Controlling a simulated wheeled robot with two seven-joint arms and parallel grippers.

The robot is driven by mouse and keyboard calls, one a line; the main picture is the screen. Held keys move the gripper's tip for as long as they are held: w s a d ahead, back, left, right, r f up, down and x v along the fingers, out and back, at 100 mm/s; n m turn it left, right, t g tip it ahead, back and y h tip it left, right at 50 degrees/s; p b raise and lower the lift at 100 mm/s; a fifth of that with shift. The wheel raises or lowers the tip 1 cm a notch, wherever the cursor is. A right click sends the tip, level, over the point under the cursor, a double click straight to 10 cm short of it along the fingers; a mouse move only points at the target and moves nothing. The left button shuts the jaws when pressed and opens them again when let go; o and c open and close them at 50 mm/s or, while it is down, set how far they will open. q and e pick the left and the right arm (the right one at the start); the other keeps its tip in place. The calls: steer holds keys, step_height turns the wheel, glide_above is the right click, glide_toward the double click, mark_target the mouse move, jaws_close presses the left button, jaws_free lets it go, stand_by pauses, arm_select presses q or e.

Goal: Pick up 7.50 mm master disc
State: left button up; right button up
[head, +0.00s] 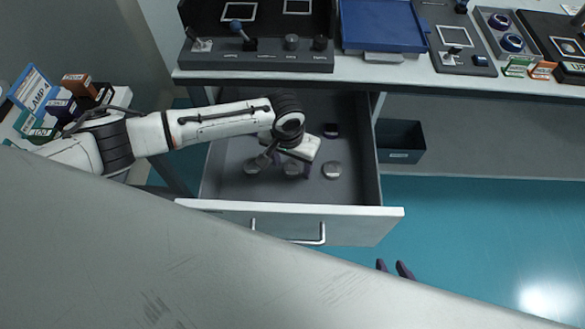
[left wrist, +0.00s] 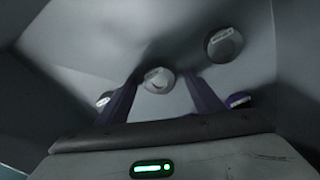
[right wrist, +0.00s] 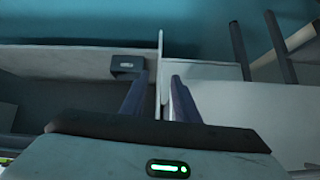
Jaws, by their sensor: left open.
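My left gripper (head: 292,166) is open and points down over the middle disc. In the left wrist view one disc (left wrist: 159,80) shows between the spread fingers (left wrist: 158,95), and another disc (left wrist: 225,45) lies up and right. My right gripper (head: 393,268) is open and empty, outside the drawer.
The drawer (head: 390,212) is pulled out under the bench, its walls close around my left gripper. A dark bin (head: 400,140) stands right of the drawer. The bench top holds a blue tray (head: 380,25) and several fixtures.

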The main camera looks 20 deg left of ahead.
arm_select(q)
steer(key=c, duration=1.3)
